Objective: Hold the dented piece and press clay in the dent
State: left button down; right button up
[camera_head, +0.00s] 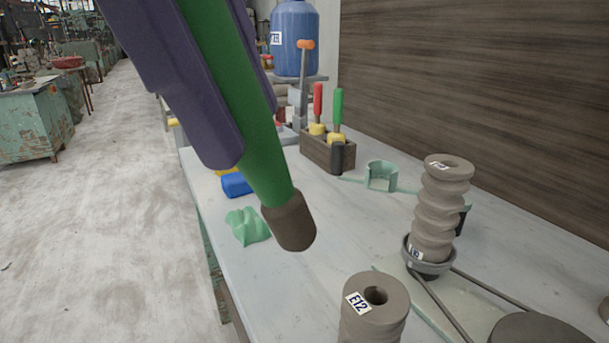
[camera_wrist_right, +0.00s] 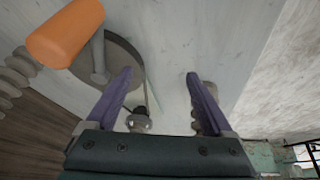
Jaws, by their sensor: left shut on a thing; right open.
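My left gripper (camera_head: 246,130) comes in large from the top left of the head view. Its purple fingers are shut on a green bar with a brown, blunt end (camera_head: 289,222), held over the table. A grey ribbed clay piece (camera_head: 440,205) stands upright in a dark collar at the right. A second grey clay piece (camera_head: 374,320), labelled E12 and with a hole in its top, stands at the bottom edge. I cannot make out a dent on either. My right gripper (camera_wrist_right: 160,82) is open and empty in its wrist view, pointing over the table.
A mint-green crumpled lump (camera_head: 247,226) and a blue block (camera_head: 236,185) lie near the left edge. A wooden tool holder (camera_head: 327,152) and a green clip-like part (camera_head: 382,176) stand behind. In the right wrist view an orange cylinder (camera_wrist_right: 66,32) is close by, over a grey disc (camera_wrist_right: 122,70).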

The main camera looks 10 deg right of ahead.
jog(key=shift+o, duration=0.9)
jog(key=w+d+r+m+t+h, duration=0.1)
jog(key=w+d+r, duration=0.1)
jog(key=w, duration=0.6)
jog(key=shift+w+d+r+m, duration=0.15)
jog(key=shift+d+r+m, duration=0.2)
jog(key=shift+r, duration=0.5)
notch_tip(320, 180, up, 6)
jog(key=n+g+y, duration=0.2)
jog(key=n+g, duration=0.3)
jog(key=n, duration=0.7)
send_over(377, 292)
jog(key=shift+w+r, duration=0.2)
jog(key=shift+s+f+g, duration=0.2)
jog(key=shift+g, duration=0.2)
jog(key=shift+n, duration=0.25)
notch_tip(377, 292, down, 12)
jog(key=shift+s+r, duration=0.1)
